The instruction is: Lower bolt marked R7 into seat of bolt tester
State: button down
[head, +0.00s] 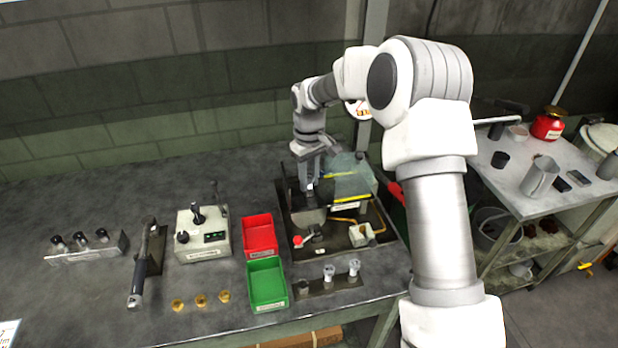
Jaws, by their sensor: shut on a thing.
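My gripper (311,178) is at the back middle of the bench, pointing down over the dark-based machine with a clear guard. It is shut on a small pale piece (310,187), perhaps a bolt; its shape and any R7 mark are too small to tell. Two pale-topped bolts (329,272) (354,267) stand upright in a dark front rack (336,285).
A red bin (260,234) and a green bin (267,284) lie between the box and the machine (376,238). A long-handled tool (139,272) and a bolt rack (88,254) are at left. The back-left bench is clear.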

jog(key=shift+f+b, duration=0.5)
jog(key=shift+f, duration=0.4)
jog(key=c, duration=0.6)
grip_release()
jog(key=shift+o, duration=0.2)
jog(key=shift+r, duration=0.1)
notch_tip(320, 180, up, 17)
jog(key=shift+r+p, duration=0.15)
jog(key=shift+p, duration=0.3)
